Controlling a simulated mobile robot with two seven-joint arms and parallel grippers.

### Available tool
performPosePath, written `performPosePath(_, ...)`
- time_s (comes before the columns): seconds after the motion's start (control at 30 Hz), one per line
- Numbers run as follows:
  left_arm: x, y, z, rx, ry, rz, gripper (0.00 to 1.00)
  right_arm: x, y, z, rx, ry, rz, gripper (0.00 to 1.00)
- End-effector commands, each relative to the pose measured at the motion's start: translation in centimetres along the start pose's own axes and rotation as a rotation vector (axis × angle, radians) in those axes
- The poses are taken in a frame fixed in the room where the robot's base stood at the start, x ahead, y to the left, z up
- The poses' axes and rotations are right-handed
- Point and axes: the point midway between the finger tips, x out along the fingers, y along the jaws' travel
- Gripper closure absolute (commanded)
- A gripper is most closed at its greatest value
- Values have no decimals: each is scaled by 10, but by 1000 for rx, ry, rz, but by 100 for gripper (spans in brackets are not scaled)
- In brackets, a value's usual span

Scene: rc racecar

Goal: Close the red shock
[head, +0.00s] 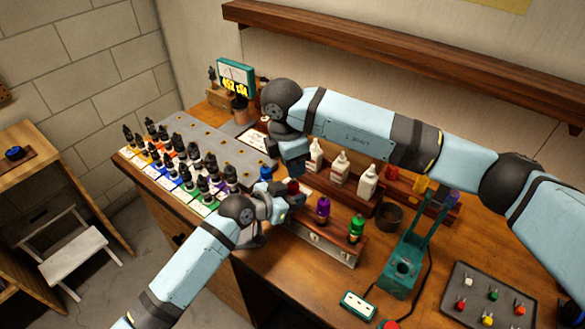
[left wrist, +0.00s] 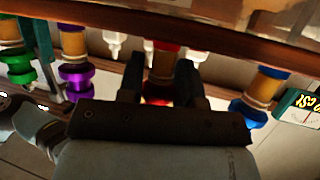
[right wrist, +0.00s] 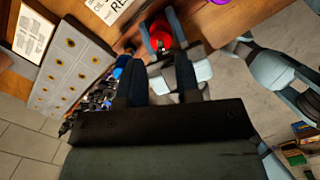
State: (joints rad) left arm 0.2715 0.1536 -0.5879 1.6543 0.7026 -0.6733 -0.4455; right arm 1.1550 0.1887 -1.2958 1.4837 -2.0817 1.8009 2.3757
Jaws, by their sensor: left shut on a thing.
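The red shock (head: 293,186) stands in the row of shocks on the wooden bench, mostly hidden by my grippers in the head view. My left gripper (head: 285,198) is shut on it from the near side. In the left wrist view the red shock (left wrist: 164,62) sits between the two fingers, with a tan body and red ends. My right gripper (head: 292,172) hangs above it with fingers apart. In the right wrist view the red top (right wrist: 160,36) shows beyond the open fingertips, beside the left gripper's fingers; nothing is visible between the right fingers.
The blue shock (head: 265,173), purple shock (head: 323,209) and green shock (head: 357,227) stand in the same row, close by. White bottles (head: 340,168) stand behind. Dark-capped bottles (head: 185,160) fill the left side. A teal stand (head: 402,262) and grey tray (head: 470,285) lie right.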

Motion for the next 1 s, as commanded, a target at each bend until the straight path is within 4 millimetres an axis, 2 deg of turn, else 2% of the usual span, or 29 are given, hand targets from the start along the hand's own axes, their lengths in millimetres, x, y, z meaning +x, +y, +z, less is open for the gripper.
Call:
performPosePath(0.1,0,0,0,0,0,0,100,0,0,0,0,0,0,69)
performPosePath(0.13,0,0,0,0,0,0,100,0,0,0,0,0,0,64)
performPosePath(0.23,0,0,0,0,0,0,100,0,0,0,0,0,0,41)
performPosePath(0.27,0,0,0,0,0,0,100,0,0,0,0,0,0,39)
performPosePath(0.57,0,0,0,0,0,0,100,-2,0,0,0,0,1,39)
performPosePath(0.77,0,0,0,0,0,0,100,-29,0,0,-1,0,3,39)
performPosePath(1.0,0,0,0,0,0,0,100,-81,0,0,-1,0,3,39)
